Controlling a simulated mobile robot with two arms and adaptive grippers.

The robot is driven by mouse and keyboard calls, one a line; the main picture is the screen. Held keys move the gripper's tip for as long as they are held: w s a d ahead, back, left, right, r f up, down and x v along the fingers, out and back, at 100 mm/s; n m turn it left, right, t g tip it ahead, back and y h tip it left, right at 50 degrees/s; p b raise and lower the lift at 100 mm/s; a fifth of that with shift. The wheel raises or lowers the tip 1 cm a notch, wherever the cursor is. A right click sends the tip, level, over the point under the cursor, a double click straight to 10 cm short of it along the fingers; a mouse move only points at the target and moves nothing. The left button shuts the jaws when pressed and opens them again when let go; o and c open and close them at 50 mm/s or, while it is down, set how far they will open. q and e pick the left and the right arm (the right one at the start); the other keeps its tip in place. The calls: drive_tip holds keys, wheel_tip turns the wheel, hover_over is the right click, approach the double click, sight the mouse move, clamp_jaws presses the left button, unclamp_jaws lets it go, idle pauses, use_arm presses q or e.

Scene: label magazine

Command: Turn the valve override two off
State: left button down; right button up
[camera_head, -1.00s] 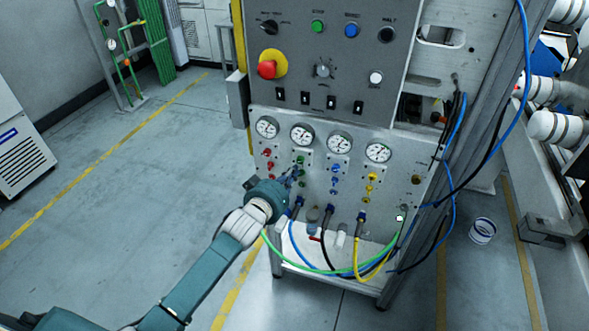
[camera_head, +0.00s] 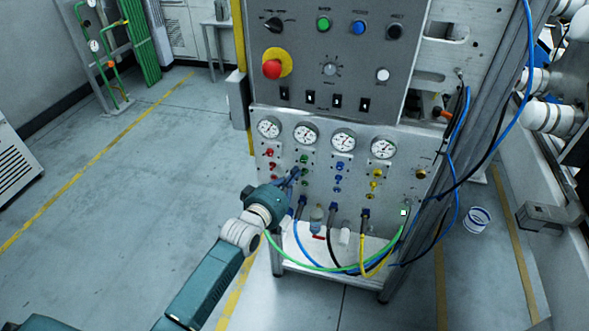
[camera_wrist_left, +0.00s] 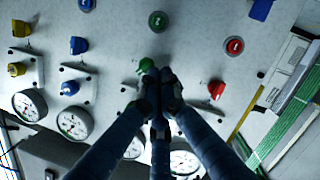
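The valve panel (camera_head: 325,195) carries columns of red, green, blue and yellow knobs below a row of gauges. No label naming override two is readable. My left gripper (camera_head: 297,173) reaches the green column from the lower left. In the left wrist view its fingers (camera_wrist_left: 162,86) are drawn together at a green knob (camera_wrist_left: 147,65). Part of that knob shows just past the tips; the fingers cover the rest, and I cannot tell whether they grip it. My right gripper is not in view.
A red knob (camera_wrist_left: 216,90) and a blue knob (camera_wrist_left: 78,45) flank the gripper. Coloured hoses, including a green hose (camera_head: 335,271), loop below the panel. A red emergency button (camera_head: 272,69) sits above. The floor left of the panel is clear.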

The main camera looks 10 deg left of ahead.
use_arm(q)
drive_tip(key=n+b, duration=0.1)
drive_tip(key=f+n+h+b, duration=0.1)
drive_tip(key=n+b, duration=0.1)
drive_tip(key=f+n+t+b, duration=0.1)
drive_tip(key=n+b, duration=0.1)
drive_tip(key=shift+a, duration=0.15)
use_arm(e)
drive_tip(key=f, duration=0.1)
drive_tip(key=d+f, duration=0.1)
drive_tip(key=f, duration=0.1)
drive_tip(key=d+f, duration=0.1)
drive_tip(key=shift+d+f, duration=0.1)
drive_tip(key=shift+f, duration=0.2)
use_arm(q)
drive_tip(key=shift+f, duration=0.15)
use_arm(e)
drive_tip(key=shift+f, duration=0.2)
